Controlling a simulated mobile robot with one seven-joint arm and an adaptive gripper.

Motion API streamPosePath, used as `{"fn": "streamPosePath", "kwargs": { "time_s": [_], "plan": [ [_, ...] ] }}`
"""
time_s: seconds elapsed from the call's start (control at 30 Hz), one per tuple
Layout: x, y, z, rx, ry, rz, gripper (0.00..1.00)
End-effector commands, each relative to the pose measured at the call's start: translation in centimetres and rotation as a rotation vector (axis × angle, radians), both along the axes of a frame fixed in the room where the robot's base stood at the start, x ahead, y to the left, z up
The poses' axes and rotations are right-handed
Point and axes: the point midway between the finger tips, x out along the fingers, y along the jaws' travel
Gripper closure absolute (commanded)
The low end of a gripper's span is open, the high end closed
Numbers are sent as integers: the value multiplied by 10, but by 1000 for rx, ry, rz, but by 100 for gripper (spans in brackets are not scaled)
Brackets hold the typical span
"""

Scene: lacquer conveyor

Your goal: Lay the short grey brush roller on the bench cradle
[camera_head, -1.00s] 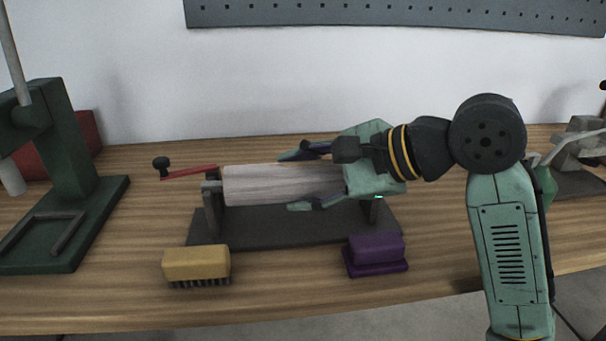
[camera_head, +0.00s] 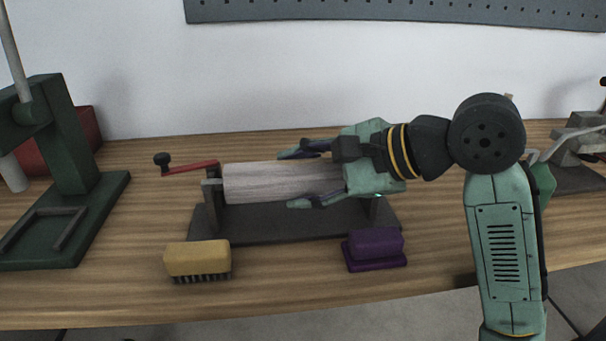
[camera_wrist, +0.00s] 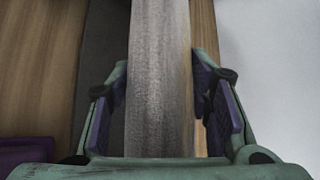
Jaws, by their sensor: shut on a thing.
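The short grey brush roller (camera_head: 260,184) lies level, lengthwise left to right, over the dark bench cradle (camera_head: 225,236). Its left shaft end is at the cradle's left upright; whether it rests there is hard to tell. My gripper (camera_head: 290,178) reaches in from the right and is shut on the roller, one finger on the far side and one on the near side. In the wrist view the roller (camera_wrist: 160,85) runs straight between the purple finger pads. The roller's right end is hidden by my gripper.
A yellow brush (camera_head: 197,258) and a purple block (camera_head: 375,246) lie in front. A green press (camera_head: 65,190) stands left, a grey vise (camera_head: 580,150) right. The bench front is mostly clear.

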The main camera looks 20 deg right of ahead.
Motion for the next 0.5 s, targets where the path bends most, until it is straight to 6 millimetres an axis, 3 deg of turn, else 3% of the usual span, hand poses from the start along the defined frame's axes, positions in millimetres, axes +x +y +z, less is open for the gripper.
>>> {"fn": "streamPosePath", "kwargs": {
  "time_s": [0.03, 0.07, 0.37, 0.5],
  "plan": [
    [0, 0, 0, 0, -1, -1, 91],
    [0, 0, 0, 0, -1, -1, 52],
    [0, 0, 0, 0, 0, 0, 32],
    [0, 0, 0, 0, 0, 0, 30]
  ]
}}
